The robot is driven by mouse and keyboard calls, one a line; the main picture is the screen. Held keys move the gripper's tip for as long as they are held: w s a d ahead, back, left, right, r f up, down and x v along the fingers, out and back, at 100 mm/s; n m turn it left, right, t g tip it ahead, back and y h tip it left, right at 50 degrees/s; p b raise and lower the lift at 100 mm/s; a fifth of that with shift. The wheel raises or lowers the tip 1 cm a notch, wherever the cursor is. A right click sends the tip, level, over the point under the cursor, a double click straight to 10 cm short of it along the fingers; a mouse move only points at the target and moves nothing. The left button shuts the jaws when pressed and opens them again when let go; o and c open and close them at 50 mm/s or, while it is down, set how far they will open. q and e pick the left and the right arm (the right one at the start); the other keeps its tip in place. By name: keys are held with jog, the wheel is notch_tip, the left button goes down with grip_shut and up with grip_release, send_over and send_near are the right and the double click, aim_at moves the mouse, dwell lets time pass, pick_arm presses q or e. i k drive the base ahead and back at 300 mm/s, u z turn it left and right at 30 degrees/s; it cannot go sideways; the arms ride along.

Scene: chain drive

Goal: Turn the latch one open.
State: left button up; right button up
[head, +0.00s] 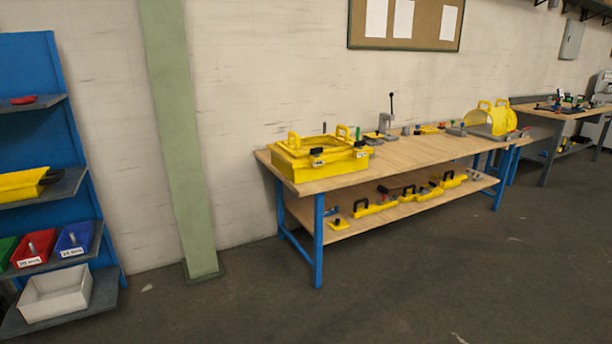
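A yellow box-like housing (308,171) with two raised yellow handles sits on the near left end of the wooden workbench (400,157). Neither of my grippers shows in the head view.
A blue shelf rack (45,120) with bins stands at the left, a green post (180,140) beside it. A lower shelf (345,222) holds yellow parts. A second bench (570,113) stands far right. The dark floor (400,280) in front is clear.

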aim_at(315, 152)
jog(key=u, duration=0.1)
jog(key=i, duration=2.85)
jog(key=z, duration=0.25)
